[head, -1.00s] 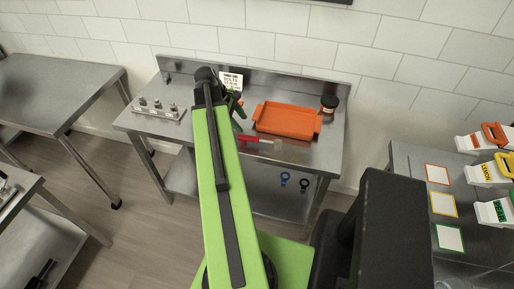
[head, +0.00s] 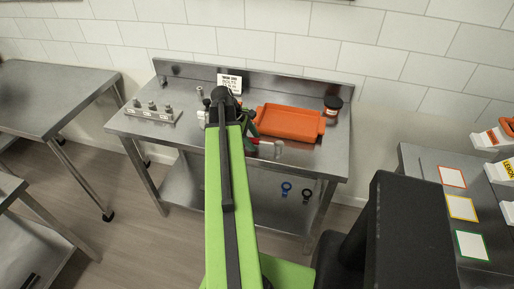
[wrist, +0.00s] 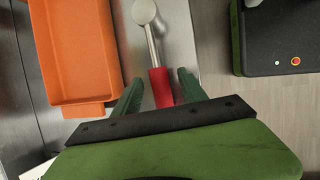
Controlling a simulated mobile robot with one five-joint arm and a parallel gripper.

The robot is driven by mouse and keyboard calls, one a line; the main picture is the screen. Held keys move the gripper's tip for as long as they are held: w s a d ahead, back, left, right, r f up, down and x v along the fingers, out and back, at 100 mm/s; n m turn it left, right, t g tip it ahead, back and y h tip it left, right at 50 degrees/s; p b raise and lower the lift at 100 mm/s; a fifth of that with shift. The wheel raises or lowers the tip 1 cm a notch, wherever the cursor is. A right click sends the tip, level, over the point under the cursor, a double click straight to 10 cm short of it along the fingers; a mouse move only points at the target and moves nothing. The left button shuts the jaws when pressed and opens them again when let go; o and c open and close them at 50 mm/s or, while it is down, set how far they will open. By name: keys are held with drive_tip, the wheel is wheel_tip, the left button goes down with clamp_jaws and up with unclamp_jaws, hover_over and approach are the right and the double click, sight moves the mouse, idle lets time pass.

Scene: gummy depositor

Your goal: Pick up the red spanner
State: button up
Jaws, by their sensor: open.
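The red spanner lies on the steel table, its red handle (wrist: 160,88) toward my gripper and its metal head (wrist: 145,12) pointing away in the wrist view. In the head view, its red part (head: 264,143) shows near the table's front, just right of my arm. My gripper (wrist: 158,82) is open, with one green finger on each side of the red handle and a gap visible on both sides. In the head view, my gripper (head: 251,123) is partly hidden by my arm.
An orange tray (head: 290,107) sits close behind the spanner. A dark-lidded jar (head: 332,105), a sign card (head: 230,80) and a block with metal knobs (head: 152,113) also stand on the table. Blue (head: 286,188) and black (head: 307,195) ring-ended items show below its front edge.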

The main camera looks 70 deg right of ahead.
clamp_jaws()
idle(1.3)
